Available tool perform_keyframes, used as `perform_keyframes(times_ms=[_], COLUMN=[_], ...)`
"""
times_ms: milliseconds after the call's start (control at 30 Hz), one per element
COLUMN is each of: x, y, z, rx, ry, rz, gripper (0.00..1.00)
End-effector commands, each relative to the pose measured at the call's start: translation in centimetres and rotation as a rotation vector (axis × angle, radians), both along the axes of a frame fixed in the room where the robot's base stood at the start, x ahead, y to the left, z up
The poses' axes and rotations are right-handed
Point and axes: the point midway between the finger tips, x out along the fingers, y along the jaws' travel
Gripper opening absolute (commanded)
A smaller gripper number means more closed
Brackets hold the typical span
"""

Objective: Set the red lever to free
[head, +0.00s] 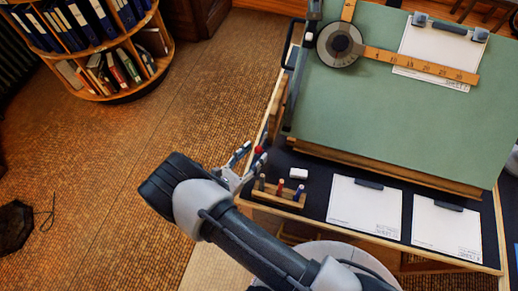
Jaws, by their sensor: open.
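A small red knob (259,149), which looks like the end of the red lever, shows at the left side of the drafting table, below the green board's lower left corner. The rest of the lever is hidden or too small to make out, so its setting cannot be read. My gripper (250,155) is open, with its fingers pointing up and right at the knob. The knob appears at or just beyond the fingertips. I cannot tell whether they touch or whether the knob is between them.
The tilted green board (400,110) carries a wooden ruler with a round dial head (340,43) and a clipped sheet. A wooden pen holder (279,197) stands close right of my gripper, near a white eraser (298,174). Two clipped sheets lie on the dark tabletop.

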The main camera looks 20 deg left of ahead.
Motion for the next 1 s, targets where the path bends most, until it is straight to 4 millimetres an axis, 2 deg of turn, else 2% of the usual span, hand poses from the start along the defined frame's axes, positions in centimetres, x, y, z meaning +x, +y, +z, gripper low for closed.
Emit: perform_keyframes(times_ms=[100, 233, 600, 1000], x=[1.8, 2.8, 3.3, 3.2], y=[-0.6, -0.9, -0.9, -1.0], z=[-0.1, -0.1, 0.0, 0.0], rx=[0.0, 0.0, 0.0, 0.0], ry=[0.0, 0.0, 0.0, 0.0], rz=[-0.003, -0.001, 0.001, -0.001], gripper=[0.46, 0.46, 0.45, 0.18])
